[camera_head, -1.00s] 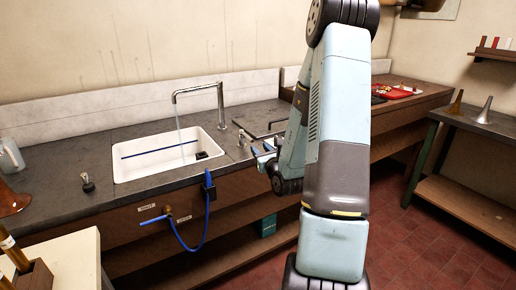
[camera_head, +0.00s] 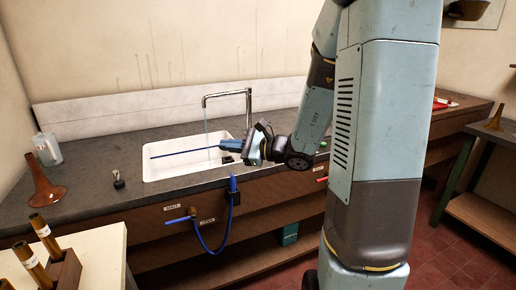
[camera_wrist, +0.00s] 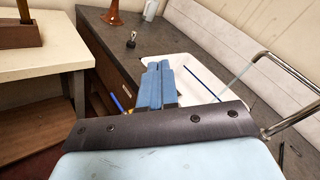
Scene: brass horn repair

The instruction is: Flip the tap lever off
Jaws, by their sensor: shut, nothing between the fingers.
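A chrome tap spout (camera_head: 229,94) arches over the white sink (camera_head: 150,174), and a thin stream of water (camera_head: 207,130) falls from it. The spout also shows at the right of the wrist view (camera_wrist: 290,68). My gripper (camera_head: 222,144) is shut and empty, above the sink's right side, its blue fingers pointing left. In the wrist view its fingers (camera_wrist: 159,64) lie together. I cannot make out a lever at the spout's base; my gripper blocks that area. A blue lever (camera_head: 178,220) sticks out leftward from a valve on the cabinet front, between two small labels, apart from my gripper.
A blue rod (camera_head: 180,153) spans the sink. A copper horn bell (camera_head: 44,186) and bottle (camera_head: 47,149) stand left. A pale table (camera_head: 95,262) is front left.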

